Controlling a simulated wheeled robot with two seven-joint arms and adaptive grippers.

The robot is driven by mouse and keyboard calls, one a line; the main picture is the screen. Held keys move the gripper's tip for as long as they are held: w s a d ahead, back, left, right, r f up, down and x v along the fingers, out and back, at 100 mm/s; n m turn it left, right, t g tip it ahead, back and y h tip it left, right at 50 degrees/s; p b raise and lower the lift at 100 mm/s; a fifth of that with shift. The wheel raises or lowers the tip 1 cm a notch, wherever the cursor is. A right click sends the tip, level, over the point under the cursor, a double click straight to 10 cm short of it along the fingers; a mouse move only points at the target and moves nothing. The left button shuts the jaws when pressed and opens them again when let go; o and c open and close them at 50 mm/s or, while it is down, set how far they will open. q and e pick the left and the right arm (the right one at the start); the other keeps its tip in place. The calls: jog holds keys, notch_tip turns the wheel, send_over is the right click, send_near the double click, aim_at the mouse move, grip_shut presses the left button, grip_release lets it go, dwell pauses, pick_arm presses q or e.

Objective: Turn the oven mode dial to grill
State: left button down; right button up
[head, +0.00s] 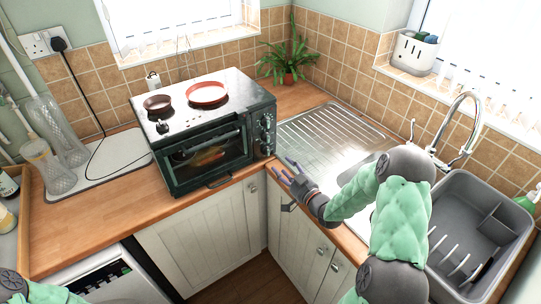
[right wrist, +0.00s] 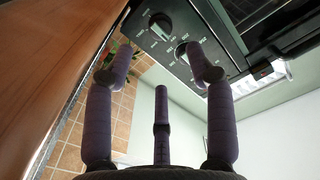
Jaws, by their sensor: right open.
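The dark countertop oven (head: 207,152) stands on the wooden worktop in the corner, door closed. Its control panel (head: 265,132) with several dials is on the right of its front. In the right wrist view, one dial (right wrist: 160,26) and another dial (right wrist: 183,52) show on the panel, with printed marks too small to read. I cannot tell which is the mode dial or its setting. My right gripper (head: 284,168) is open and empty, in front of and below the panel, apart from the dials. In the right wrist view its fingers (right wrist: 160,72) point towards the panel. My left gripper is out of view.
A grey dish rack (head: 478,235) stands at right. The worktop's front edge is near my right gripper.

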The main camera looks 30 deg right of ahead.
aim_at(269, 154)
jog(key=w, duration=0.2)
jog(key=w+b, duration=0.1)
jog(key=w, duration=0.5)
jog(key=shift+w+a, duration=0.25)
jog(key=shift+a, duration=0.05)
grip_shut()
